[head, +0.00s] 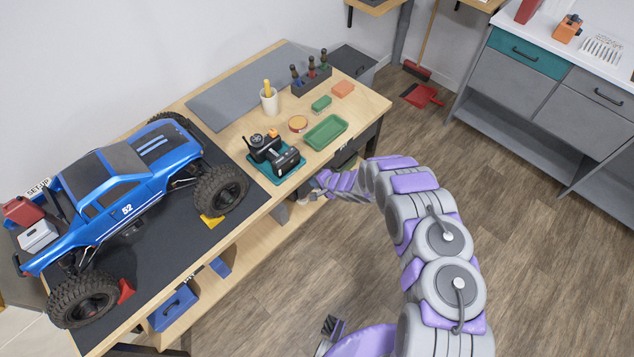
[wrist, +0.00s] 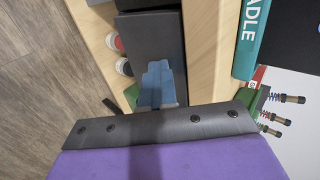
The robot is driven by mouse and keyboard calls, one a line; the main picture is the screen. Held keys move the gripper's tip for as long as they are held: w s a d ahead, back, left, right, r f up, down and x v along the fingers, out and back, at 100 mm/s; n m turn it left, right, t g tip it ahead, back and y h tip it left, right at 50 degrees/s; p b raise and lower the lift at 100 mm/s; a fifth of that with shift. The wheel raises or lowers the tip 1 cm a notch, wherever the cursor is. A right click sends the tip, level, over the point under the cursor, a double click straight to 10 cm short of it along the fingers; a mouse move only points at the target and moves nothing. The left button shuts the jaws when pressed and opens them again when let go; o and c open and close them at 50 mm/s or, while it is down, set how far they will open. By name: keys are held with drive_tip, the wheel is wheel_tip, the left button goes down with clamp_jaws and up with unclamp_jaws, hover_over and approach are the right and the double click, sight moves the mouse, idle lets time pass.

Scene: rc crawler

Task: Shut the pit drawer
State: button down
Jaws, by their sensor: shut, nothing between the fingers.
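My gripper (head: 318,187) is at the front edge of the wooden bench (head: 372,108), below the top, beside the teal cradle mat. It is shut and empty. In the wrist view its dark jaw plate (wrist: 155,125) crosses the picture. A dark panel (wrist: 150,35) under the bench top lies just beyond the jaw; I cannot tell whether it is the pit drawer's front. How far the drawer is open cannot be made out.
A blue RC truck (head: 125,195) stands on the bench's dark mat. Grey cabinets (head: 510,70) stand right.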

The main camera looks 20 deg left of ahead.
drive_tip(key=f+p+v, duration=0.1)
drive_tip(key=v, duration=0.5)
drive_tip(key=s+d+f+p+v, duration=0.1)
drive_tip(key=v, duration=0.5)
drive_tip(key=shift+d+r, duration=0.15)
drive_tip(key=shift+d, duration=0.35)
drive_tip(key=shift+d, duration=0.1)
drive_tip(key=shift+d, duration=0.1)
